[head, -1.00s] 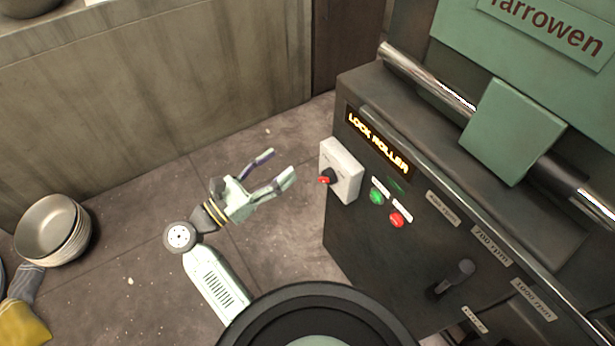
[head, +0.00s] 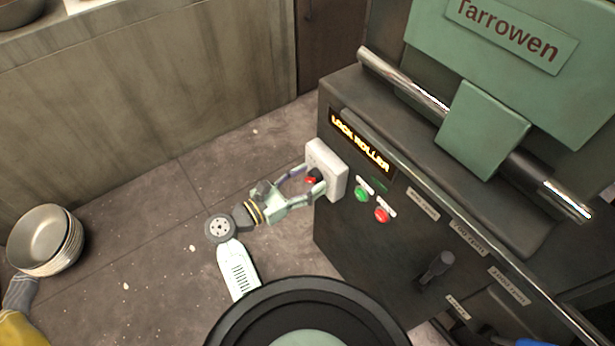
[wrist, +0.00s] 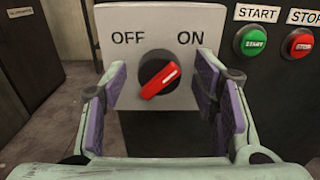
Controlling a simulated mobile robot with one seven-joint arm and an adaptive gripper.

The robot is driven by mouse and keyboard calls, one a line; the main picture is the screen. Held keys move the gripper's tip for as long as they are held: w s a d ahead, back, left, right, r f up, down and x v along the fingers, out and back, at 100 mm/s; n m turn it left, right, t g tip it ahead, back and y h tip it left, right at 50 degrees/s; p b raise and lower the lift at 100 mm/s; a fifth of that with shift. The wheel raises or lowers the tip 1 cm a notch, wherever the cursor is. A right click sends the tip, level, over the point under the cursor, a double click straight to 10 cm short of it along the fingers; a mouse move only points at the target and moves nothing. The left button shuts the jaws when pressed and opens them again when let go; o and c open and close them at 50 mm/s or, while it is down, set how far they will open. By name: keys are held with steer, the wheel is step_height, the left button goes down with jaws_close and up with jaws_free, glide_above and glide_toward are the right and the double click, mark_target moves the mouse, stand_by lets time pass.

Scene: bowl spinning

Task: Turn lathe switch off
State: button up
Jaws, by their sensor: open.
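The lathe switch is a red-fronted black rotary knob (wrist: 160,76) on a pale box (wrist: 111,31) marked OFF at left and ON at right. In the wrist view the white mark on its red bar points up and right, toward ON. The box (head: 333,166) is on the lathe's left corner in the head view. My gripper (wrist: 162,92) is open, its purple-padded fingers on either side of the knob with gaps to it. In the head view my gripper (head: 312,180) reaches the switch box from the left; the fingers partly hide the knob.
A green START button (wrist: 250,41) and red STOP button (wrist: 297,43) are right of the box. The lathe (head: 350,230) has a lit LOCK ROLLER display (head: 360,144) and a black lever (head: 436,268). Stacked bowls (head: 45,240) stand at far left. Floor left of the lathe is open.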

steer(key=shift+d, duration=0.1)
steer(key=shift+c, duration=0.3)
steer(key=c, duration=1.1)
